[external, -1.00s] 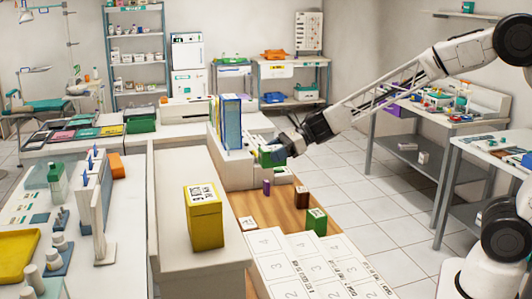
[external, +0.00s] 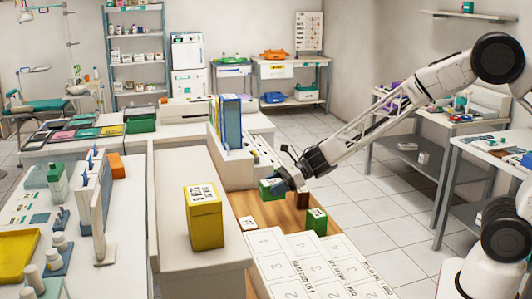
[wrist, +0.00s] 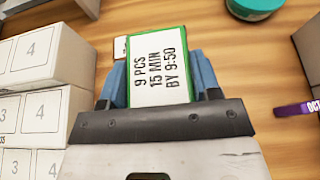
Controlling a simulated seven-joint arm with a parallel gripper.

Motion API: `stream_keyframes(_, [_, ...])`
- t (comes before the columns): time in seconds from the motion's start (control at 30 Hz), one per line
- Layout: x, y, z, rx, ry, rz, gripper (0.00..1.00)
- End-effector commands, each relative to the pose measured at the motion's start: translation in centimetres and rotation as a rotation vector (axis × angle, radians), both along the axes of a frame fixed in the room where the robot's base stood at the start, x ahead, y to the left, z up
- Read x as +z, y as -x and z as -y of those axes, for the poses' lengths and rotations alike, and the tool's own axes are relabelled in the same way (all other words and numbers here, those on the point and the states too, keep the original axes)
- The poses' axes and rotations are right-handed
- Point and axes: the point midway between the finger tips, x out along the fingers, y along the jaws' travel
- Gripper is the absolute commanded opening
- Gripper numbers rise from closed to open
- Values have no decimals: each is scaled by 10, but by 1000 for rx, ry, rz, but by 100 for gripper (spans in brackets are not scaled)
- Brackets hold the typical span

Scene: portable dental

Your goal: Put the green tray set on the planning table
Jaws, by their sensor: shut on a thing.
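My gripper (external: 281,185) is shut on a green box (external: 268,188) and holds it low at the far end of a wooden tabletop (external: 277,222). In the wrist view the box (wrist: 160,65) sits between the blue fingers of my gripper (wrist: 160,80). Its white label reads "9 PCS 15 MIN BY 9:50". I cannot tell whether the box touches the wood. A second green box (external: 316,222) with a label stands on the wood, nearer the camera.
A dark brown box (external: 302,199) and a small white card (external: 247,223) are on the wood. White numbered blocks (external: 310,265) fill the near end. A purple item (wrist: 296,109) and a round green item (wrist: 253,6) show in the wrist view. A yellow box (external: 204,222) stands on the raised ledge.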

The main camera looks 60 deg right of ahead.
Motion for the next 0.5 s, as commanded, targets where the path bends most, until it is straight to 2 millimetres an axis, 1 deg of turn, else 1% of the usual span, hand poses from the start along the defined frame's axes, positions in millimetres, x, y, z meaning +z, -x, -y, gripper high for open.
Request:
stream_keyframes(0.17, [-13,0,0,0,1,-1,28])
stream_keyframes(0.4, [-46,0,0,1,0,-2,28])
stream_keyframes(0.5, [-56,0,0,1,-1,-1,28])
